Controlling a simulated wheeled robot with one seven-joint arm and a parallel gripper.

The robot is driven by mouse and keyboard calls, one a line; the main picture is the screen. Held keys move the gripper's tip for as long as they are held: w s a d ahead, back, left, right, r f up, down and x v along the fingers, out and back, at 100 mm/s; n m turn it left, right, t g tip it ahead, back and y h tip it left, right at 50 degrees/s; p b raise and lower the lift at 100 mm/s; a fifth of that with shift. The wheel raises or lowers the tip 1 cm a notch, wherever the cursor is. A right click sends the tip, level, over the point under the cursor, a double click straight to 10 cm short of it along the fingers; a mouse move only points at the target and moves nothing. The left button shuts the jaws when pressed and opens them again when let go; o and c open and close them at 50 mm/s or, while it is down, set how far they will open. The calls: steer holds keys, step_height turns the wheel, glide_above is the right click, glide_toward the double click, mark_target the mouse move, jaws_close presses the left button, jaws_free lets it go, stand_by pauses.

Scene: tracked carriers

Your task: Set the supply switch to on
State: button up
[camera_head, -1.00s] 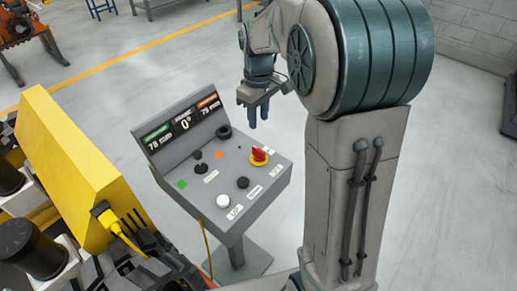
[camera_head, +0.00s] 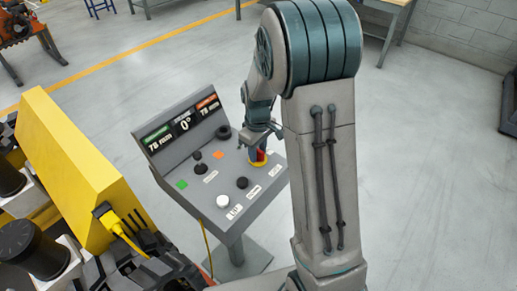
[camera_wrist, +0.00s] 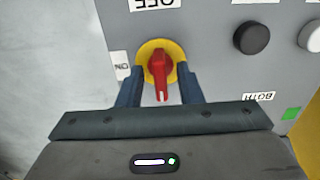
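The supply switch is a red rotary knob (camera_wrist: 158,66) on a yellow disc (camera_wrist: 174,48). In the wrist view its handle stands upright, with a white mark at its lower end. An OFF label (camera_wrist: 153,4) lies above it and an ON label (camera_wrist: 122,66) to its left, both turned in the picture. My gripper (camera_wrist: 157,75) is open, with one blue finger on each side of the knob. Gaps show between fingers and handle; contact cannot be told. In the head view my gripper (camera_head: 258,143) is over the red knob (camera_head: 257,156), partly hiding it.
The grey console (camera_head: 205,205) has a display panel (camera_head: 182,124), a black button (camera_head: 242,182), a white button (camera_head: 222,201), a black joystick (camera_head: 197,158) and a black knob (camera_head: 223,132). A yellow machine (camera_head: 75,150) stands at left.

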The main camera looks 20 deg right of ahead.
jaws_close()
steer(key=m+b, duration=0.1)
steer(key=m, duration=0.3)
steer(key=shift+m, duration=0.4)
steer(key=m+b, duration=0.1)
steer(key=m, duration=0.3)
steer(key=shift+r+m, duration=0.1)
steer(key=shift+m, duration=0.2)
steer(key=m, duration=0.4)
steer(key=shift+w+m+p, duration=0.1)
steer(key=shift+m+p, duration=0.2)
steer(key=shift+m, duration=1.8)
